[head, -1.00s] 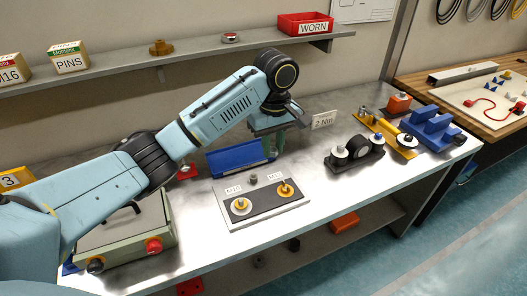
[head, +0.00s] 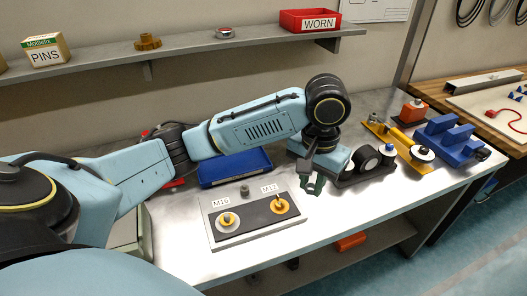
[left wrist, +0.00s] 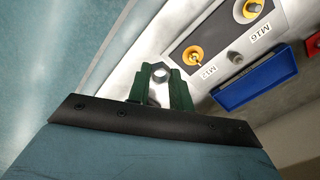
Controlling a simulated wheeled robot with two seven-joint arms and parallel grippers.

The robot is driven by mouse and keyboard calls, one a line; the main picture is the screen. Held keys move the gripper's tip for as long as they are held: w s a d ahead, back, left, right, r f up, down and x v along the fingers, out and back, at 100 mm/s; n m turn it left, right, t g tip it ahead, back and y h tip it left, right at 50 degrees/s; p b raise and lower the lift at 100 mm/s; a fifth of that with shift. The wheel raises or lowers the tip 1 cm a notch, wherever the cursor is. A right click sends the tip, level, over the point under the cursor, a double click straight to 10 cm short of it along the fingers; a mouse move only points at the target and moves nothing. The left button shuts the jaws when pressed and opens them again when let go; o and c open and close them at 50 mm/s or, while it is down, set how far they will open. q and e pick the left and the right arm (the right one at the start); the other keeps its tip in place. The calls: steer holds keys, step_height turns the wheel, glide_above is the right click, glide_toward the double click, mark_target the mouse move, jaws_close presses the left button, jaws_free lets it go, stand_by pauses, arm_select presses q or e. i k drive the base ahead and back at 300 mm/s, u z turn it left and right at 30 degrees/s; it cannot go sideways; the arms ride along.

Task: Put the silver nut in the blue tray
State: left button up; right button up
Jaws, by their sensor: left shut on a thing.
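My left gripper (head: 311,184) is above the bench at the right edge of the gauge board (head: 212,236). In the left wrist view its green fingers (left wrist: 160,88) are shut on a small silver nut (left wrist: 160,73), seen between the tips. In the head view the nut cannot be made out. The blue tray (head: 235,166) lies behind the board, left of the gripper; it also shows in the left wrist view (left wrist: 255,82), and looks empty. My right gripper is not in view.
The board has M16 (head: 228,221) and M12 (head: 280,206) posts with brass-coloured rings and a grey peg (head: 244,190). A dark roller fixture (head: 368,164), yellow fixture (head: 402,143) and blue block (head: 450,136) stand right. A red WORN bin (head: 310,21) is on the shelf.

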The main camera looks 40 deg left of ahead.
mark_target(233, 166)
steer(key=u, duration=0.35)
steer(key=i, duration=0.75)
steer(key=u, duration=0.8)
